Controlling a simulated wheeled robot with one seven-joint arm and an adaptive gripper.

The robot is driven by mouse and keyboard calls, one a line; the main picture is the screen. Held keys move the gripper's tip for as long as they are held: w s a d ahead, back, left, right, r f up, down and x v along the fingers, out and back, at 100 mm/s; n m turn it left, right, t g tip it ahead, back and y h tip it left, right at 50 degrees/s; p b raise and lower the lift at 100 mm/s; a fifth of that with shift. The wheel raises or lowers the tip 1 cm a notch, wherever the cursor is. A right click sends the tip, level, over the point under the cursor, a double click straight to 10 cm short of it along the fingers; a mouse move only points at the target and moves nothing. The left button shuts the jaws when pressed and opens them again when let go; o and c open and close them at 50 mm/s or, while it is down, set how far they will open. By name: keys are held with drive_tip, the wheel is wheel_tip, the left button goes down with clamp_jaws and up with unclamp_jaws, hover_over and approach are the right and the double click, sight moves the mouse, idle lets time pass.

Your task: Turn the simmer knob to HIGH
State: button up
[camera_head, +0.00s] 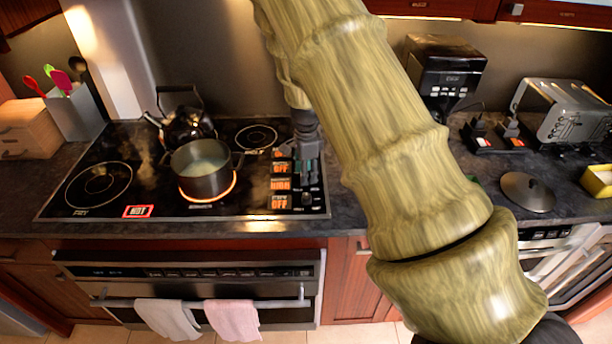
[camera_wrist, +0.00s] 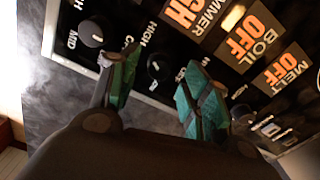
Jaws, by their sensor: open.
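The simmer knob (camera_wrist: 160,66) is a round black knob below the SIMMER display in the wrist view, with HIGH printed beside it. The orange SIMMER display (camera_wrist: 184,10) is cut by the top edge; its visible letters end in GH. In the head view, the second display from the front (camera_head: 281,184) appears to read HIGH. My gripper (camera_wrist: 153,68) is open, with one green-padded finger on each side of the simmer knob. I cannot tell whether either finger touches it. In the head view my gripper (camera_head: 307,168) points down over the cooktop's right-hand controls, hiding part of them.
Another black knob (camera_wrist: 92,34) is left of my fingers. The BOIL (camera_wrist: 240,38) and MELT (camera_wrist: 287,70) displays read OFF. A pot (camera_head: 202,170) sits on a glowing burner, with a kettle (camera_head: 184,120) behind. A round lid (camera_head: 527,192) lies on the right counter.

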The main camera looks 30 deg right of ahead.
wheel_tip(320, 180, up, 10)
idle(0.4)
drive_tip(key=shift+s, duration=0.1)
idle(0.4)
